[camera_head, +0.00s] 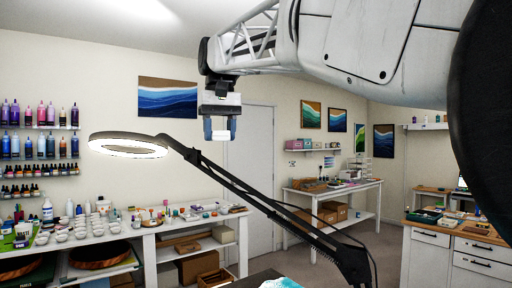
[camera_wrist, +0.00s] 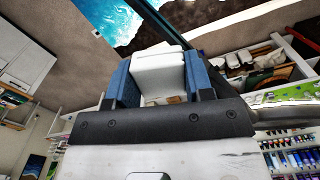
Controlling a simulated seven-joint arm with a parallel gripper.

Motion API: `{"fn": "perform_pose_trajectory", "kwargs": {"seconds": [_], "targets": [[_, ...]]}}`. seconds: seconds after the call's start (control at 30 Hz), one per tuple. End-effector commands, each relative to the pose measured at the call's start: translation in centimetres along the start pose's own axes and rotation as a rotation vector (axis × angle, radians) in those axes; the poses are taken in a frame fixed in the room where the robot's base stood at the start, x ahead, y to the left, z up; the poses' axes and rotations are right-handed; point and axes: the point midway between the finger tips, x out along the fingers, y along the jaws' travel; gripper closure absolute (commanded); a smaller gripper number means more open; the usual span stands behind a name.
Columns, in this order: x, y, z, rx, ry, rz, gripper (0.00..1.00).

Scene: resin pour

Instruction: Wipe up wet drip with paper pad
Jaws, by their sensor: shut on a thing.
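My gripper (camera_head: 220,128) hangs in mid-air in the upper middle of the head view, its blue fingers pointing down. In the wrist view my gripper (camera_wrist: 160,82) is shut on a white paper pad (camera_wrist: 158,62), which sits between the two blue fingers. The pad is well above the work surface and touches nothing else that I can see. I cannot make out a wet drip in either view.
A blue and white resin piece (camera_head: 282,283) shows at the bottom edge, and in the wrist view (camera_wrist: 108,22) beside a dark surface. A black lamp arm (camera_head: 260,200) with a ring light (camera_head: 128,146) crosses below my gripper. Cluttered benches (camera_head: 190,222) stand behind.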

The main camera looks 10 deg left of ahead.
Motion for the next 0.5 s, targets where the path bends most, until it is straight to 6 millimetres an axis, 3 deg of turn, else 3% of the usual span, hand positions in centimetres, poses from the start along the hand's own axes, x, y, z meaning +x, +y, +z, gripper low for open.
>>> {"fn": "perform_pose_trajectory", "kwargs": {"seconds": [0.13, 0.5], "targets": [[2.0, -3.7, 1.4, 0.088, -0.004, 0.0, 0.78], [11.0, -10.2, 3.9, 0.405, -0.003, 0.001, 0.78]]}}
